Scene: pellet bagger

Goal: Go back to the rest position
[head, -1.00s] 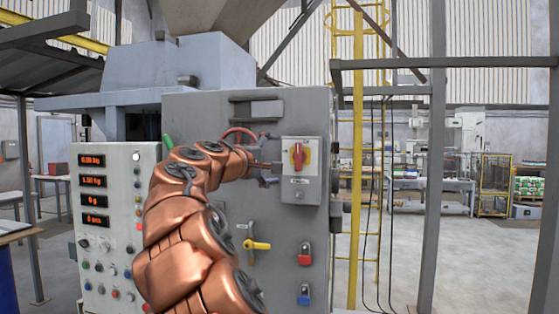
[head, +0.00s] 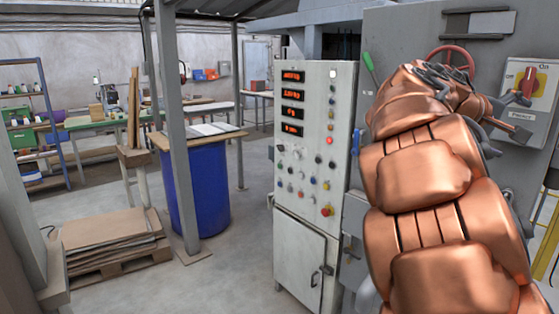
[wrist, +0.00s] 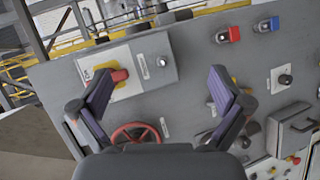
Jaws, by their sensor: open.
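My copper-coloured arm fills the right of the head view, and my gripper (head: 512,114) is at its far end, in front of the grey machine panel. In the wrist view my gripper (wrist: 163,85) has its two dark fingers spread wide, with nothing between them. The red rotary switch (head: 527,84) on its yellow plate is close to the gripper. It also shows in the wrist view (wrist: 119,75), near the left finger and apart from it as far as I can tell. No rest-position marker is visible.
A red handwheel (wrist: 136,134) and red and blue padlocks (wrist: 229,35) are on the panel. A white control cabinet (head: 312,170) stands left of my arm. Further left are a blue drum (head: 197,190) by a post and a pallet of cardboard (head: 108,240). Open floor lies between.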

